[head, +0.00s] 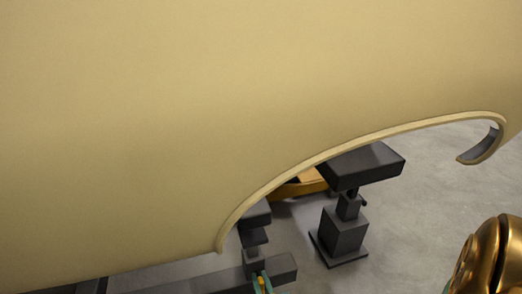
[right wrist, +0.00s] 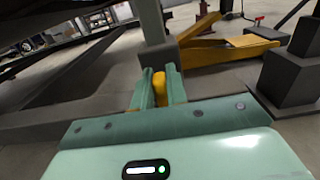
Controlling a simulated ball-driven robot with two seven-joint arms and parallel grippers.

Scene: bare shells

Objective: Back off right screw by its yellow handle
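The yellow handle (right wrist: 159,88) stands between the two green fingers of my right gripper (right wrist: 158,92) in the right wrist view. The fingers press close on both its sides, so the gripper looks shut on it. In the head view my right gripper (head: 262,283) is at the bottom edge, with a sliver of yellow between its fingers, beside a dark stand (head: 254,236) under the shell. The screw itself is not clearly seen; a grey block and post (right wrist: 158,55) rise just beyond the handle. My left gripper is not in view.
A large beige car shell (head: 200,120) with an open wheel arch fills the head view above the gripper. Another dark stand (head: 343,232) is to the right. A yellow-orange lift part (right wrist: 230,48) lies on the grey floor behind. A dark block (right wrist: 290,80) stands at right.

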